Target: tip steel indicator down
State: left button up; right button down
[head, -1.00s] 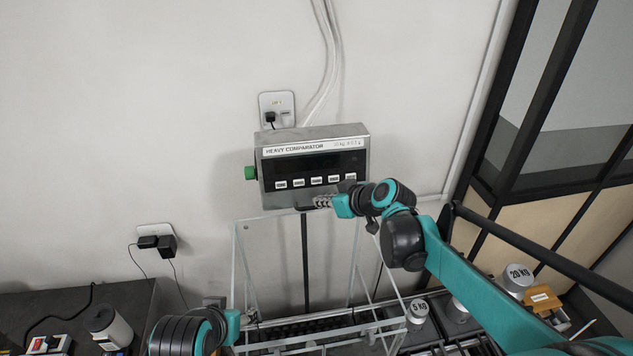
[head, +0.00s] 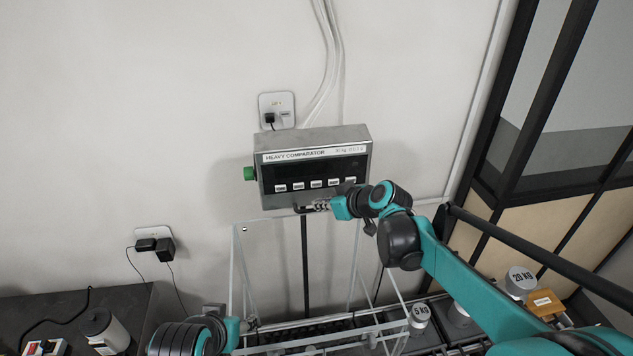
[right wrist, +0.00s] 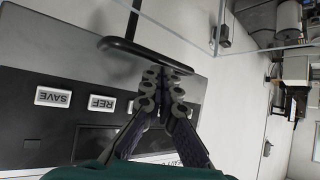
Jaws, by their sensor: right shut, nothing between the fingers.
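The steel indicator (head: 315,170), labelled HEAVY COMPARATOR, is a grey box with a dark display, a row of white buttons and a green knob on its left side. It sits on a dark pole (head: 305,262) in front of the wall. Its face leans somewhat downward. My right gripper (head: 318,206) is shut and empty at the indicator's lower edge. In the right wrist view its fingertips (right wrist: 167,82) are beside a dark bar (right wrist: 135,54) along that edge; whether they touch it is unclear. My left gripper (head: 250,323) is low in the head view, its fingers too small to read.
A clear-walled frame (head: 236,265) stands below the indicator, around the pole. Weights marked 5 KG (head: 420,316) and 20 KG (head: 520,280) are at lower right. A dark table (head: 125,297) is at lower left. Wall sockets (head: 277,106) and cables are behind.

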jog(key=shift+w+a+f+b, duration=0.15)
jog(key=shift+w+f+b, duration=0.45)
jog(key=shift+f, duration=0.2)
jog(key=s+d+r+p, duration=0.1)
jog(key=s+r+p, duration=0.3)
jog(key=s+r, duration=0.1)
dwell(0.4)
jog(key=shift+r, duration=0.1)
